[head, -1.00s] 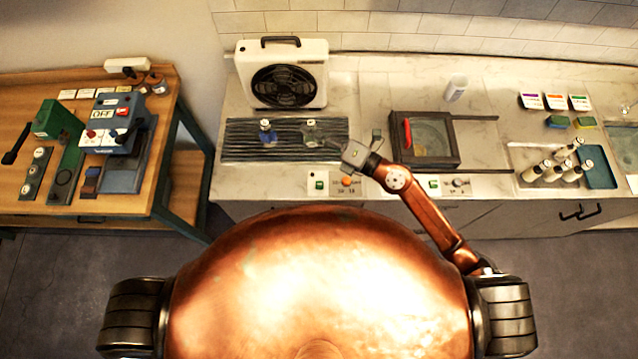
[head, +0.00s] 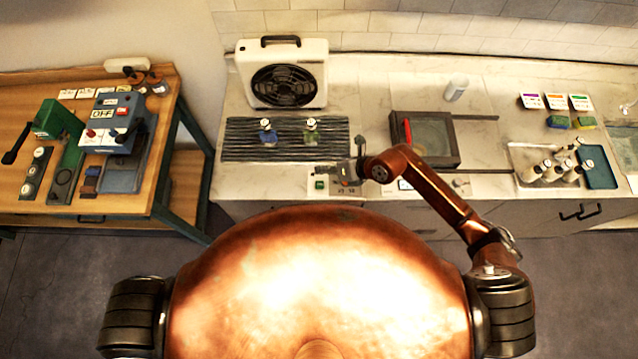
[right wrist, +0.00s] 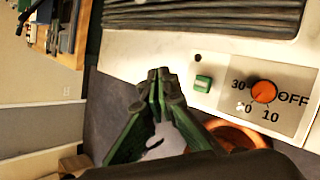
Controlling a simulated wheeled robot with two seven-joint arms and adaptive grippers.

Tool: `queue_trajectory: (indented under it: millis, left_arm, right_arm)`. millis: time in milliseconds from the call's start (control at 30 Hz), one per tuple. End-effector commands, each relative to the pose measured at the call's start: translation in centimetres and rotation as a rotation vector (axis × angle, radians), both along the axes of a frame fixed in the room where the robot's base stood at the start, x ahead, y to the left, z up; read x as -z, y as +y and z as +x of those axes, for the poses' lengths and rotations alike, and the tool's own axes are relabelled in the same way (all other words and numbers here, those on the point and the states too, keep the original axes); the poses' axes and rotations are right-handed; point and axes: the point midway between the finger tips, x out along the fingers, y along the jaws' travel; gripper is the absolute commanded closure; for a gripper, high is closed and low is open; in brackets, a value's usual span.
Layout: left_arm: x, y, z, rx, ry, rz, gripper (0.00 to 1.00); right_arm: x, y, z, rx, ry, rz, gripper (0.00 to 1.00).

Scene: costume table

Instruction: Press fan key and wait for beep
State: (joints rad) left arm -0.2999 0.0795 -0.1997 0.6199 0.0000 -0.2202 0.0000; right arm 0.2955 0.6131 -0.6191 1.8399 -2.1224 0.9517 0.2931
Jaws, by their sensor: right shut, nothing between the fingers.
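A white box fan (head: 288,75) stands at the back of the counter, above a dark ridged rack. A green key (head: 319,184) sits at the counter's front edge, left of an orange dial. In the right wrist view, the green key (right wrist: 202,84) and the orange dial (right wrist: 264,91), marked OFF, 10 and 30, are clear. My right gripper (head: 320,170) is shut and empty, just behind the green key in the head view. In the right wrist view its fingertips (right wrist: 160,77) show left of the key, apart from it in the picture. My left gripper is out of view.
A blue flask (head: 267,136) and a green flask (head: 310,132) stand on the ridged rack (head: 240,150), close behind my right gripper. A dark framed tray with a red handle (head: 407,131) lies to the right. A wooden bench (head: 30,90) stands left.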

Motion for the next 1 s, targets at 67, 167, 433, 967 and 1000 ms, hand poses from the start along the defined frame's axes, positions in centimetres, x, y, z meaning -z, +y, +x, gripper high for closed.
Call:
queue_trajectory:
  millis: [67,167,433,967,1000]
  left_arm:
    - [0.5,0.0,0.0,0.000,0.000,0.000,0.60]
    - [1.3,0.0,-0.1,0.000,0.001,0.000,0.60]
    - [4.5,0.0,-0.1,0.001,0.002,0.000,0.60]
    - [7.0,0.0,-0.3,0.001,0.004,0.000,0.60]
    - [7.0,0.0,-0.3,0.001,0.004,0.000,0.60]
  right_arm:
    - [0.6,0.0,0.0,0.001,0.001,0.000,1.00]
    - [1.5,0.0,0.0,0.000,0.001,0.001,1.00]
    - [5.1,0.0,0.0,0.001,0.001,0.000,1.00]
    - [8.6,0.0,0.0,0.001,0.000,0.002,1.00]
    - [8.6,0.0,0.0,0.001,0.000,0.002,1.00]
